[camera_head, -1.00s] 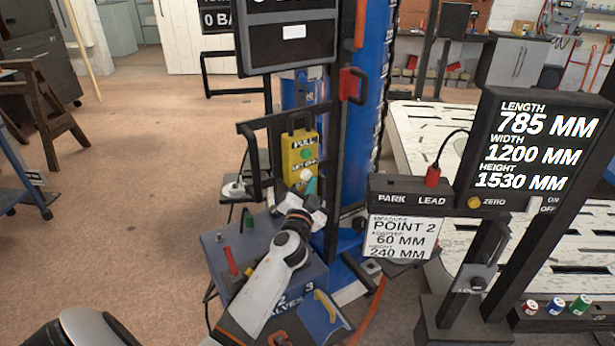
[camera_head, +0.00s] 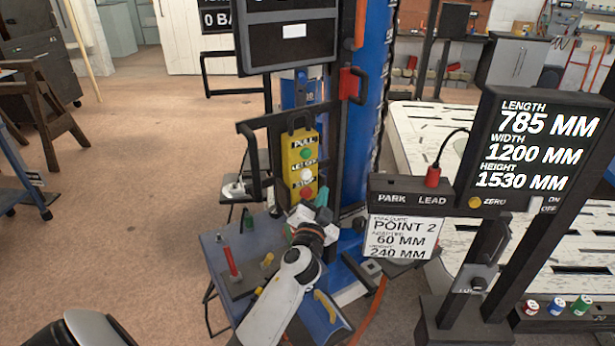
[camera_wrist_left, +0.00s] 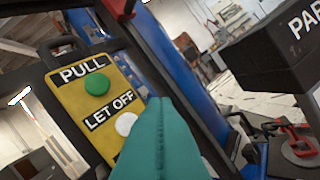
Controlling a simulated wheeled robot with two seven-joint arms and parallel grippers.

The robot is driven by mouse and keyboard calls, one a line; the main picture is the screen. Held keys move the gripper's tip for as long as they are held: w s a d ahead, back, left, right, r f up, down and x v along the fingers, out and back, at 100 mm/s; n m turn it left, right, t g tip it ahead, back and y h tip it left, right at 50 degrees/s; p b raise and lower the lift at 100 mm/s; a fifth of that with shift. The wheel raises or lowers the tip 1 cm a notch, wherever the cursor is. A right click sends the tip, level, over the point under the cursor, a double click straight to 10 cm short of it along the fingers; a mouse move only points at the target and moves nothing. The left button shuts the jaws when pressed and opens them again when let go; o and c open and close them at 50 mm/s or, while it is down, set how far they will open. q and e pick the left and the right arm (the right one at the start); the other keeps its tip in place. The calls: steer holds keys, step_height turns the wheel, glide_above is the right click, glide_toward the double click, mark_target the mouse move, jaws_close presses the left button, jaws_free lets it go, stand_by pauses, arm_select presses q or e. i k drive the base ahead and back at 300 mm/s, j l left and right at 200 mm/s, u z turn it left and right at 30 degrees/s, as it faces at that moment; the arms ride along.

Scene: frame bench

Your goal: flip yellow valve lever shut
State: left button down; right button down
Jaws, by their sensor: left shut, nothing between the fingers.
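A curved yellow lever (camera_head: 325,306) shows at the front right of the blue-grey valve bench (camera_head: 212,250), just right of my left arm. A smaller yellow piece (camera_head: 267,260) shows farther back on the bench; my arm covers the bench between them. My left gripper (camera_head: 291,233) has teal fingers and is above the back right of the bench, apart from the curved lever. In the left wrist view its fingers (camera_wrist_left: 160,102) are shut and empty, in front of a yellow button pendant (camera_wrist_left: 92,110). No valve lever shows in that view. My right gripper is not seen.
The pendant (camera_head: 302,160) hangs just behind my left gripper, beside a blue column (camera_head: 362,140). A red lever (camera_head: 232,262) stands on the bench's left. A dark measuring stand (camera_head: 480,220) is to the right. The floor left of the bench is open.

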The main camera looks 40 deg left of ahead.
mark_target(267, 263)
steer(key=u, duration=1.45)
